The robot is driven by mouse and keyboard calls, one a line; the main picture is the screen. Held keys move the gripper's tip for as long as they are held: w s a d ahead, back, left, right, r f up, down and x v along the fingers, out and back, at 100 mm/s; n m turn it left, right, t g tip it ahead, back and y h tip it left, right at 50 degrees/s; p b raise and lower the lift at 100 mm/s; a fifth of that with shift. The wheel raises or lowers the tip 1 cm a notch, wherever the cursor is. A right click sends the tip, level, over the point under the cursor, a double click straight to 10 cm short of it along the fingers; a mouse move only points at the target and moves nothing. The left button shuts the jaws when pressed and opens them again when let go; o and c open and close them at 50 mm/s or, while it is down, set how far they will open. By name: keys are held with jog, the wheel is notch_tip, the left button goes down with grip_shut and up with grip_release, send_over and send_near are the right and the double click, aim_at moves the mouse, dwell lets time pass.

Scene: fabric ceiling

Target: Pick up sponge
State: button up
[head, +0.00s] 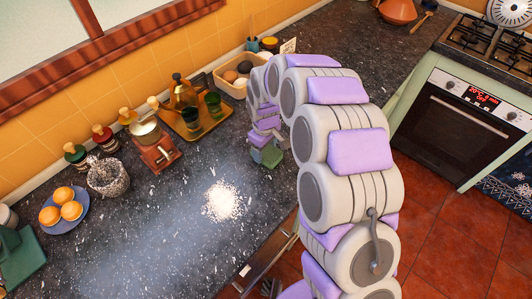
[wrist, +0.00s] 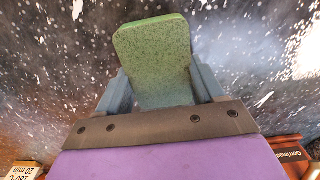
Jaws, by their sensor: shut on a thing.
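A green speckled sponge (wrist: 155,62) sits between the two fingers of my gripper (wrist: 160,90) in the wrist view. The gripper is shut on it, and the sponge sticks out past the fingertips. In the head view the sponge (head: 268,155) shows as a small green piece under my gripper (head: 264,142), over the dark speckled counter. I cannot tell whether the sponge touches the counter.
A patch of white powder (head: 222,201) lies on the counter (head: 165,235). A basket (head: 238,86) stands behind.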

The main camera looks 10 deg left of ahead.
aim_at(264, 151)
jog(key=shift+a+r+p, duration=0.1)
jog(key=shift+r+p, duration=0.5)
jog(key=shift+r, duration=1)
jog(key=shift+s+r, duration=0.2)
jog(key=shift+r, duration=0.1)
jog(key=s+p, duration=0.1)
jog(key=s, duration=0.9)
jog(key=s+r+p, duration=0.1)
jog(key=s, duration=0.4)
jog(key=shift+s+d+r+p, duration=0.1)
jog(key=shift+s+d+p, duration=0.15)
jog(key=shift+s+p, duration=0.1)
